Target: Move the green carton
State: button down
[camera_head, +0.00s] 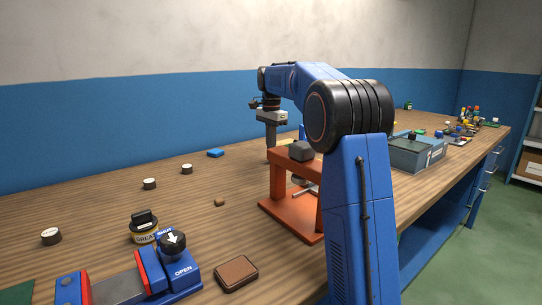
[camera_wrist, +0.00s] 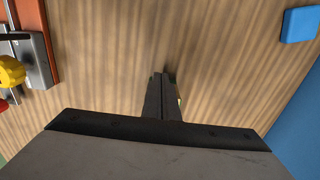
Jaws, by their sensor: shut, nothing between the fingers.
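My gripper (camera_head: 271,150) points straight down over the wooden bench, behind the orange-red press stand (camera_head: 291,220). In the wrist view its fingers (camera_wrist: 160,80) are shut together with nothing between them. A sliver of something green and yellowish (camera_wrist: 178,92) shows just right of the fingers in that view. It is mostly hidden behind them, and I cannot tell whether it is the green carton. A small green object (camera_head: 408,105) stands far back on the bench, too small to identify.
A blue block (camera_head: 215,153) lies left of my gripper and also shows in the wrist view (camera_wrist: 300,24). The grey toolbox (camera_head: 415,155) stands right of my arm. White-topped round pieces (camera_head: 149,184) and a blue vise (camera_head: 172,270) are nearer.

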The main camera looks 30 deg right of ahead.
notch_tip(320, 180, up, 9)
dwell(0.3)
